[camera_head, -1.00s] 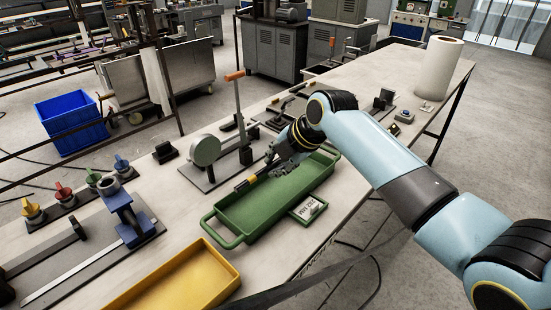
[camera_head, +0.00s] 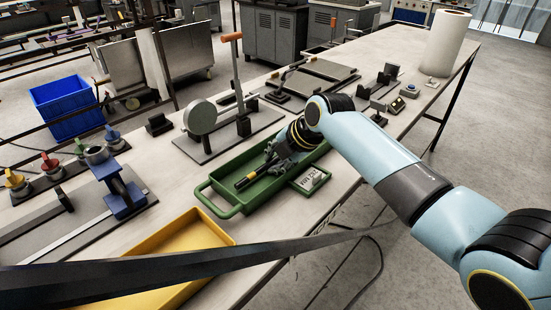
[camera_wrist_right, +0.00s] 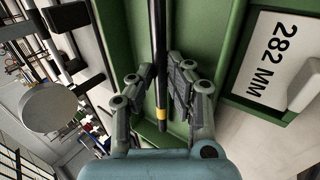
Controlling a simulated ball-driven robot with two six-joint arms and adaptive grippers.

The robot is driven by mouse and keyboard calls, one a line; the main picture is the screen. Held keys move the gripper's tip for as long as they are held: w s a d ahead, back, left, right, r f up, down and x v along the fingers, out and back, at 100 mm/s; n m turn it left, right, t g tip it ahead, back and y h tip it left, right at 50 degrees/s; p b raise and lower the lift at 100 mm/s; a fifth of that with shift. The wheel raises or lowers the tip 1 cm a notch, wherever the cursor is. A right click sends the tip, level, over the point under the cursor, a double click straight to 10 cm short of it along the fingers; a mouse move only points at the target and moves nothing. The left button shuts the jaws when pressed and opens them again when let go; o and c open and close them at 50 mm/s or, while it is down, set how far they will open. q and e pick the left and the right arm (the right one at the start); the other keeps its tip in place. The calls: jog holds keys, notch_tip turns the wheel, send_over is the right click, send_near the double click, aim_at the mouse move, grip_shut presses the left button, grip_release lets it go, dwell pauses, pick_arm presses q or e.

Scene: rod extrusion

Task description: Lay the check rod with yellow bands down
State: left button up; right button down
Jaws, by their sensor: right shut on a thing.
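The check rod is a dark, thin rod with yellow bands; its near end (camera_head: 243,183) shows over the green tray (camera_head: 232,209) in the head view. My right gripper (camera_head: 280,163) is low over the tray and shut on the rod. In the right wrist view the rod (camera_wrist_right: 160,55) runs between the fingers of the right gripper (camera_wrist_right: 158,95), with a yellow band near the lower end. The tray floor lies behind it. I cannot tell whether the rod touches the floor. My left gripper is not in view.
A "282 MM" card (camera_head: 311,180) lies at the tray's right side. A yellow tray (camera_head: 213,226) stands in front. A lever press with a round gauge (camera_head: 200,117) stands behind the green tray. A dark bar (camera_head: 150,272) crosses the lower left. A paper roll (camera_head: 447,43) stands far right.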

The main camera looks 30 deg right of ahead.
jog(key=shift+s+f, duration=0.25)
jog(key=shift+f, duration=0.15)
jog(key=shift+s+f, duration=0.15)
jog(key=shift+s, duration=0.1)
jog(key=c, duration=0.9)
grip_release()
jog(key=o, duration=0.5)
jog(key=shift+d, duration=0.1)
jog(key=v, duration=0.8)
jog(key=shift+w+r, duration=0.25)
jog(key=shift+r, duration=0.1)
